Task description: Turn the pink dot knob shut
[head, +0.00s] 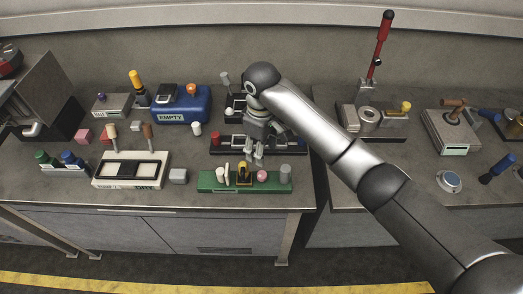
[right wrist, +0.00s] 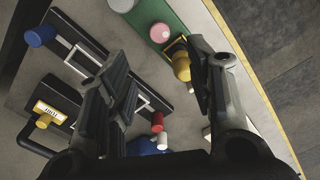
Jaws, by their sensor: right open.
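A pink round knob (head: 262,175) stands on the green fixture base (head: 210,182) at the table's front edge. In the right wrist view the pink knob (right wrist: 160,32) lies just beyond my fingertips, on the green base (right wrist: 150,12). A yellow knob with a dark frame (head: 244,172) stands to its left and a grey cylinder (head: 285,172) to its right. My right gripper (head: 257,158) points down just behind and above the green base. It also shows in the right wrist view (right wrist: 158,58), open and empty. No dot on the pink knob can be made out. My left gripper is out of view.
A dark fixture with a blue end (head: 271,139) lies behind the green one, under my gripper. A gap separates this table from the right table (head: 350,192).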

